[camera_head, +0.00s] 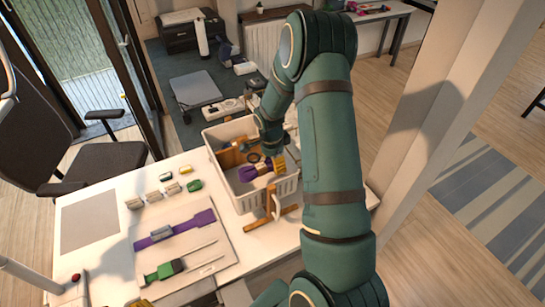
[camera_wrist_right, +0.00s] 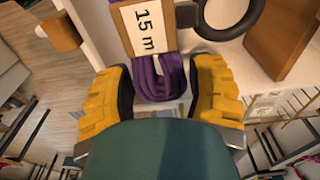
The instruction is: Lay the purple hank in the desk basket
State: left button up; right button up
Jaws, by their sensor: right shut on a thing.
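The purple hank (camera_head: 248,173) is between the yellow fingers of my right gripper (camera_head: 275,165), inside the outline of the white desk basket (camera_head: 243,203). In the right wrist view the hank (camera_wrist_right: 158,80) hangs in a loop between the fingers, with a wood-edged "15 m" tag (camera_wrist_right: 145,25) at its top. My right gripper (camera_wrist_right: 160,95) is shut on it. Whether the hank touches the basket floor cannot be told. Of my left gripper only a yellow piece (camera_head: 140,303) seems to show at the bottom edge; its jaws are hidden.
A dark ring (camera_head: 253,157) and wooden pieces (camera_head: 232,156) are in the basket. A wooden stand (camera_head: 274,207) is by its front.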

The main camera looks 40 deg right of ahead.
notch_tip(320, 180, down, 3)
jog(key=shift+f+b, duration=0.2)
jog(key=shift+b, duration=0.1)
notch_tip(320, 180, down, 2)
jog(key=shift+f+b, duration=0.15)
jog(key=shift+b, duration=0.5)
jog(key=shift+f+b, duration=2.15)
jog(key=shift+f, duration=0.2)
jog(key=o, duration=1.2)
jog(key=shift+o, duration=0.6)
jog(key=shift+r+p, duration=2.65)
jog(key=shift+r, duration=1.85)
